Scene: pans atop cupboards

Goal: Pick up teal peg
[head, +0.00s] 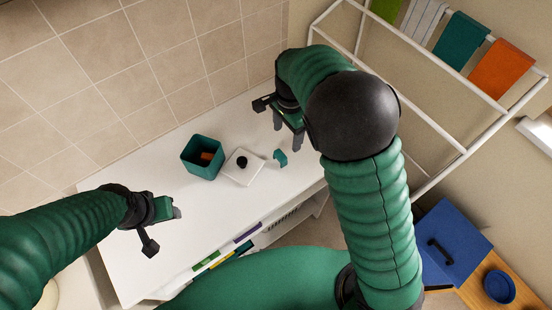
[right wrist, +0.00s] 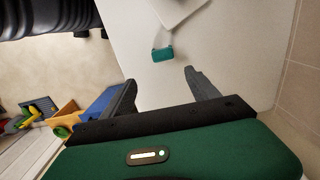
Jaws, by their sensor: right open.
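The teal peg (head: 281,157) is a small block on the white counter, to the right of a white square lid with a dark knob (head: 242,163). It also shows in the right wrist view (right wrist: 163,54), just beyond the fingertips. My right gripper (head: 288,132) is open and empty, with its fingers apart and short of the peg; it also shows in the right wrist view (right wrist: 160,78). My left gripper (head: 176,211) hangs over the left part of the counter; its finger gap is not clear.
A teal open box (head: 203,157) with something orange-brown inside stands left of the lid. The white counter (head: 225,205) is mostly bare. A white rack (head: 405,75) with hanging cloths is at upper right. A blue box (head: 452,243) and blue bowl (head: 499,286) are at lower right.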

